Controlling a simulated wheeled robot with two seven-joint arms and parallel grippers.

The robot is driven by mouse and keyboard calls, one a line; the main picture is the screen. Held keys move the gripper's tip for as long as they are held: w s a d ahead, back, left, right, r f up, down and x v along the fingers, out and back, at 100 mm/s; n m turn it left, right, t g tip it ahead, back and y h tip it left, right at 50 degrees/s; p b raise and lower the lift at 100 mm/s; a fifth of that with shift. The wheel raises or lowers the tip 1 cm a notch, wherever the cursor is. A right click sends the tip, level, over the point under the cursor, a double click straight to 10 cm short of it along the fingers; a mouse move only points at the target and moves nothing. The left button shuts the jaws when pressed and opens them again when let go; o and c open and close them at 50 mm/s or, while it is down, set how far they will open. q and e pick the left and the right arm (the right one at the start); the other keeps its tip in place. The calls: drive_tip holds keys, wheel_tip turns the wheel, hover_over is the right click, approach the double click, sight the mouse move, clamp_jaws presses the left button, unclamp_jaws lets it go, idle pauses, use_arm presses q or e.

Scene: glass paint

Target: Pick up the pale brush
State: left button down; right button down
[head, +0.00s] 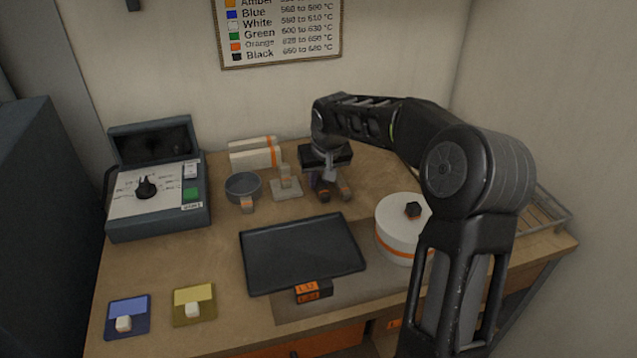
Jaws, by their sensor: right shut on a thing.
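My right gripper (334,192) points down at the back of the workbench, to the right of a small pale stand (287,186). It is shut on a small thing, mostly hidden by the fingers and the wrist. A light grey sliver shows between the fingers and a purplish patch beside them. I cannot make out for sure whether this is the pale brush; no other brush shows clearly. My left gripper is not in view.
A dark bowl (243,187) and white orange-banded boxes (250,158) stand left of the gripper. A black tray (302,254) lies in front, a white round kiln (396,244) to the right. A control box (160,208), blue card (128,308) and yellow card (194,310) are left.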

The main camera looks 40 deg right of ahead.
sight(319, 181)
drive_tip(key=shift+r, duration=0.1)
idle(0.4)
drive_tip(key=shift+r, duration=0.2)
wheel_tip(319, 181, up, 10)
drive_tip(key=shift+f, duration=0.15)
idle(0.5)
drive_tip(key=c, duration=1.8)
unclamp_jaws()
clamp_jaws()
